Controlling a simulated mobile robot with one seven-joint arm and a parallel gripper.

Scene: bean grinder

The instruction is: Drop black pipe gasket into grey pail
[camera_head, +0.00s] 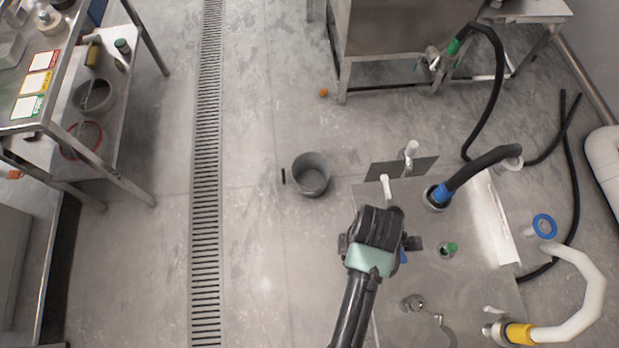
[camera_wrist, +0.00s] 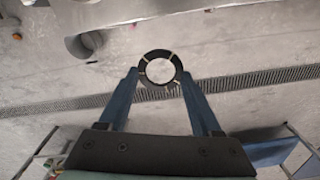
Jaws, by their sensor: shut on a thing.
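My gripper (camera_wrist: 160,72) has its two blue fingers shut on the black pipe gasket (camera_wrist: 142,69), a dark ring with light marks, gripped at its sides and held up at the fingertips. In the head view my gripper (camera_head: 404,253) is mostly hidden under my wrist, over the steel unit, and I cannot make out the gasket there. The grey pail (camera_head: 309,188) stands upright on the floor, to the upper left of my gripper. It seems to show at the upper left of the wrist view (camera_wrist: 83,45), partly covered by a metal edge.
The steel unit (camera_head: 455,290) with white posts and hoses lies under and right of my arm. A floor drain (camera_head: 206,180) runs left of the pail. A steel shelf table (camera_head: 130,130) stands at the left. Floor around the pail's left is mostly clear.

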